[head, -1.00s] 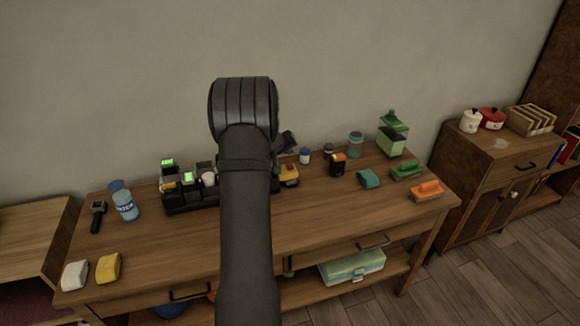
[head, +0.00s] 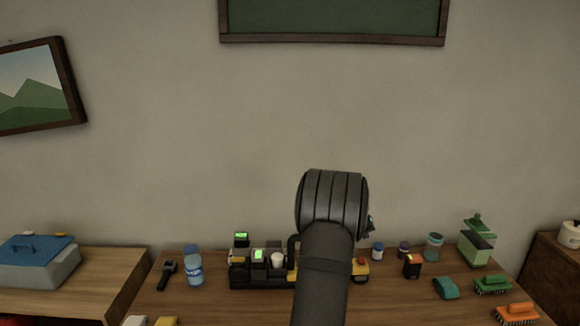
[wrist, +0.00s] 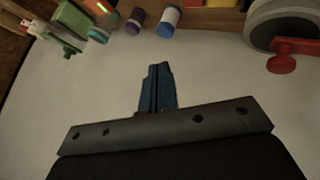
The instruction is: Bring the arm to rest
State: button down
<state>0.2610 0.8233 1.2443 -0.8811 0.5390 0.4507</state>
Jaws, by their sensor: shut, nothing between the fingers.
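My gripper (wrist: 158,88) shows in the wrist view with its blue fingers pressed together and nothing between them. It points at the pale wall, clear of the objects along the top of that view. In the head view my dark arm rises in front of the table, right of the middle, and its wrist end hides the gripper. The arm also covers part of the black charger-like rack (head: 262,279).
The wooden table (head: 210,309) holds a water bottle (head: 193,267), small jars (head: 434,246), a green dispenser (head: 477,242) and brushes (head: 493,285). A blue-lidded box (head: 38,262) stands on the left cabinet. The wall above is free except for a picture (head: 38,85) and a green board (head: 333,18).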

jog(key=shift+a+r, duration=0.2)
jog(key=shift+r, duration=0.45)
jog(key=shift+f, duration=0.1)
